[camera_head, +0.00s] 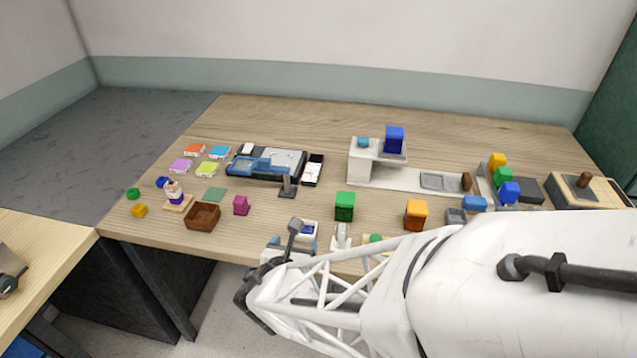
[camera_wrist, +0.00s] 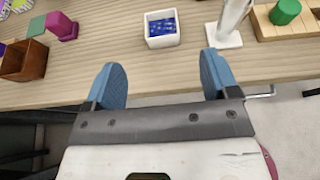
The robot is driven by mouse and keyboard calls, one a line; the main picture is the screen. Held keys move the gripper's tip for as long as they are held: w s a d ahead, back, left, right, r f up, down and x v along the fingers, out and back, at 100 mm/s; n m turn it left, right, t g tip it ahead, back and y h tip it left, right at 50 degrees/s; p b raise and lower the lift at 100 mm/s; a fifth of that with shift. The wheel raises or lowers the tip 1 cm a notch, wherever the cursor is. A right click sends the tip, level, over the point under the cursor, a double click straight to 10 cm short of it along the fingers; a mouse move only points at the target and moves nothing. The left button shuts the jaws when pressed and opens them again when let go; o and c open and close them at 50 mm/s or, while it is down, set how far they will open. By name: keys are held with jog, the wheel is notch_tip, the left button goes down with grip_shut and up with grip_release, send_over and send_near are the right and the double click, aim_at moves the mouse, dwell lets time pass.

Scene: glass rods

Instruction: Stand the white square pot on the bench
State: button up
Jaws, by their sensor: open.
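The white square pot (camera_head: 308,238) is upright on the bench (camera_head: 270,118) near its front edge, with blue contents inside. It also shows in the wrist view (camera_wrist: 163,42) at the top middle, seen partly from above. My gripper (camera_wrist: 161,72) is open, its two blue-padded fingers wide apart with nothing between them. In the wrist view the pot lies beyond the fingertips, roughly in line with the gap. In the head view my gripper (camera_head: 292,246) is close in front of the pot. I see no contact between them.
A white post on a square foot (camera_wrist: 225,38) stands close right of the pot. Beside it is a wooden block with a green cylinder (camera_wrist: 285,12). A wooden box (camera_head: 202,216) and magenta block (camera_head: 240,205) lie left; a green block (camera_head: 344,206) stands behind.

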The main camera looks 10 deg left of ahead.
dwell(0.3)
jog(key=d+r+m+g+h, duration=0.3)
jog(key=d+r+m, duration=0.3)
jog(key=d+m, duration=0.4)
jog(key=d+r+m+g+h, duration=0.3)
jog(key=d+r+m, duration=0.3)
jog(key=d, duration=0.7)
jog(key=s+d+r+m+g+y, duration=0.2)
jog(key=s+d+r+m+y, duration=0.1)
jog(key=m, duration=0.7)
jog(key=s+d+r+m+g+y, duration=0.3)
jog(key=s+d+r+m, duration=0.2)
jog(key=s+d+m, duration=0.2)
jog(key=shift+s+d+r+m, duration=0.2)
jog(key=shift+s+m, duration=1)
jog(key=shift+m, duration=0.4)
jog(key=shift+c, duration=0.2)
